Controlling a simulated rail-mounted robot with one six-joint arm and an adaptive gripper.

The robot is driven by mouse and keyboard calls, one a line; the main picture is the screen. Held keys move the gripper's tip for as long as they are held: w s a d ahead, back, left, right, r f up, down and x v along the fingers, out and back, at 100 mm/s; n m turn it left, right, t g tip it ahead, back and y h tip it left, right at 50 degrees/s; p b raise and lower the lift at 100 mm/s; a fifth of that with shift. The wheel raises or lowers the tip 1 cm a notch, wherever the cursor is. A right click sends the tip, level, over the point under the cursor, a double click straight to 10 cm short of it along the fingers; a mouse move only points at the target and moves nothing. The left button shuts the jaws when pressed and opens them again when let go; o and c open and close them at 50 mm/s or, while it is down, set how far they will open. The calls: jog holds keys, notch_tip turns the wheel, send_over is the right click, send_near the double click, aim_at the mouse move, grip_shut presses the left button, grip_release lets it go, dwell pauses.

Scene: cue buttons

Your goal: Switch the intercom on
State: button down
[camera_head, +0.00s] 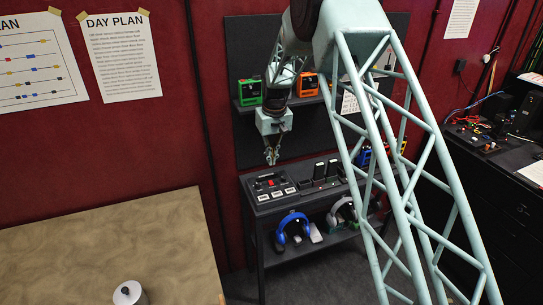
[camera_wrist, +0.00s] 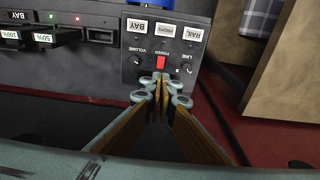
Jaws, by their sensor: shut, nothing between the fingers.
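The intercom is a dark box (camera_head: 271,183) on the shelf unit's top, with a small red part and a row of white labels along its front. In the wrist view the intercom (camera_wrist: 134,72) shows a red POWER switch (camera_wrist: 161,62) between knobs marked VOLUME and LINE, and labels reading RAIL, PROPS and BAY. I cannot tell the switch's position. My gripper (camera_head: 271,157) is shut and empty, pointing down above the intercom. In the wrist view my gripper (camera_wrist: 160,88) has its fingertips together just beside the red switch; whether they touch the box is unclear.
A charger with percent-marked batteries (camera_head: 326,172) stands right beside the intercom. A blue headset (camera_head: 292,226) and a pale headset (camera_head: 342,211) are on the shelf below. Green (camera_head: 250,92) and orange (camera_head: 306,84) devices stand on the upper shelf. A wooden table (camera_head: 120,245) is front left.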

aim_at(270, 181)
jog(key=shift+w+a+f+p, duration=0.1)
jog(key=shift+w+f+p, duration=0.1)
jog(key=shift+f, duration=1.55)
jog(key=shift+w+a+f+p, duration=0.15)
jog(key=shift+f+p, duration=0.1)
jog(key=shift+f, duration=1.5)
jog(key=shift+w+f+p, duration=0.2)
jog(key=shift+f, duration=1.55)
jog(key=shift+f, duration=0.1)
